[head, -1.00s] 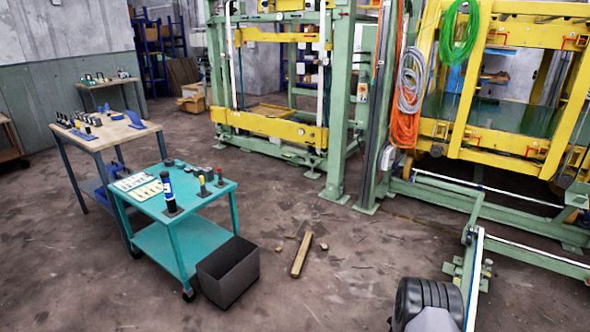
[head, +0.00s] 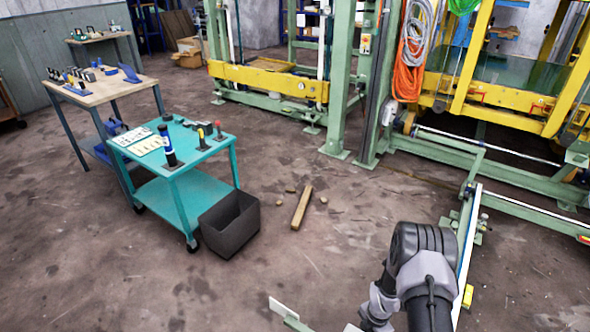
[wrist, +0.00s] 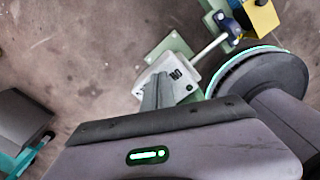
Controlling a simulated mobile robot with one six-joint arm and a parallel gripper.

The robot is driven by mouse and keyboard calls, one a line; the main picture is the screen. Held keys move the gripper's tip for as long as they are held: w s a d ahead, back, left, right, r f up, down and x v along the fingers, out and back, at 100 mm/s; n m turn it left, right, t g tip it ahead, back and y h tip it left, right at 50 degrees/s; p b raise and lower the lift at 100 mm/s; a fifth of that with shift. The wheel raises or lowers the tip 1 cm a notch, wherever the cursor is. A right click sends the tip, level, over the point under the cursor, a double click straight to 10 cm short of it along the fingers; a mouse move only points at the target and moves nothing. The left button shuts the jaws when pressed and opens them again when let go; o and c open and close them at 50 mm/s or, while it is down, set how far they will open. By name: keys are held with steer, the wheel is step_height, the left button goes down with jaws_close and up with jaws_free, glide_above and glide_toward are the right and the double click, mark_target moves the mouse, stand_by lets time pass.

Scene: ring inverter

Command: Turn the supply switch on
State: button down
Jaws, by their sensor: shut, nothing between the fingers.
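No supply switch can be made out for certain. In the head view a small pale box with a red and yellow spot (head: 365,43) is on a green post of the machine; it is too small to read its state. My gripper (wrist: 158,92) shows in the wrist view with its narrow grey fingers together and empty. Beyond the fingers is a pale grey block with a dark mark (wrist: 180,76) on a green base, low over the floor. I cannot tell whether they touch. In the head view my arm rises at the lower right, and the gripper cannot be made out.
A teal trolley (head: 172,172) with tools stands left, a dark open bin (head: 229,225) beside it. A wooden workbench (head: 100,88) is behind. A wooden bar (head: 302,208) lies on the floor. The green and yellow machine (head: 340,90) fills the back and right.

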steer(key=shift+w+a+b, duration=0.4)
steer(key=shift+w+b, duration=0.15)
steer(key=shift+b, duration=0.15)
steer(key=shift+w+d, duration=0.15)
steer(key=shift+w, duration=0.1)
step_height(320, 180, up, 6)
steer(key=p, duration=0.3)
steer(key=shift+d, duration=0.1)
